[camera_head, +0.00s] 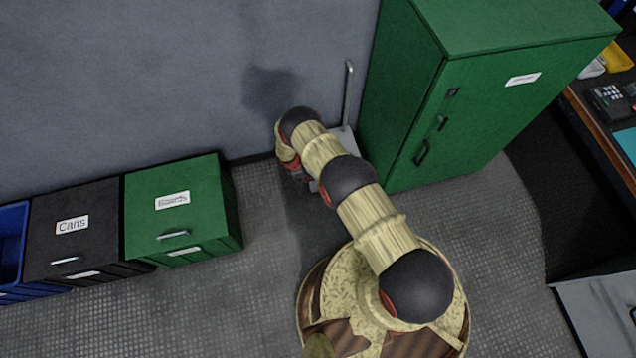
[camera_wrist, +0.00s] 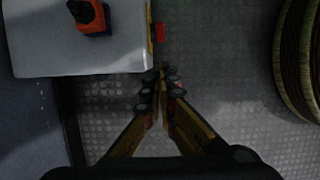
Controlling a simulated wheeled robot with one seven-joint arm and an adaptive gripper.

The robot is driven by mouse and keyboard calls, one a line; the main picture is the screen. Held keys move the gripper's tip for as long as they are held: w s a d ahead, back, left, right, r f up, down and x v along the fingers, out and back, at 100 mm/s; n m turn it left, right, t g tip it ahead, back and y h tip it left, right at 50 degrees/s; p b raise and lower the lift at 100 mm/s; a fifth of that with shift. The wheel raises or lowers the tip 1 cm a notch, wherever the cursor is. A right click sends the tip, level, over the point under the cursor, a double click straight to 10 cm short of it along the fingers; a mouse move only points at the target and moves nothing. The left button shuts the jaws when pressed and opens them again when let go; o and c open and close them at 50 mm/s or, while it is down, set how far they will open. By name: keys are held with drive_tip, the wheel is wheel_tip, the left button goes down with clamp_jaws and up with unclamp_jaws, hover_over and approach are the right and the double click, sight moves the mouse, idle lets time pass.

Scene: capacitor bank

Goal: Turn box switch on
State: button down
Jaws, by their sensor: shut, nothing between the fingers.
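In the wrist view a pale grey box (camera_wrist: 40,50) fills the upper left. On its face is an orange-red switch handle (camera_wrist: 92,16) on a black base, cut by the top edge; its on or off position cannot be told. A small red piece (camera_wrist: 160,32) sticks out at the box's right edge. My gripper (camera_wrist: 163,72) is shut and empty, its tips just off the box's lower right corner and apart from the switch. In the head view my arm hides most of the box; a pale grey part (camera_head: 347,140) shows below a thin upright pipe (camera_head: 348,92).
A green cabinet (camera_head: 480,115) stands close to the right of my arm. Green (camera_head: 180,210), black (camera_head: 85,230) and blue (camera_head: 10,245) bins line the wall at left. A desk (camera_head: 600,135) is at far right. Floor between bins and my base is clear.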

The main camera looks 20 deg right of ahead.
drive_tip(key=d+b+x, duration=0.1)
drive_tip(key=b+x, duration=0.1)
drive_tip(key=x, duration=0.4)
drive_tip(key=d+b+x, duration=0.1)
drive_tip(key=b+x, duration=0.2)
drive_tip(key=x, duration=0.3)
drive_tip(key=shift+d, duration=0.45)
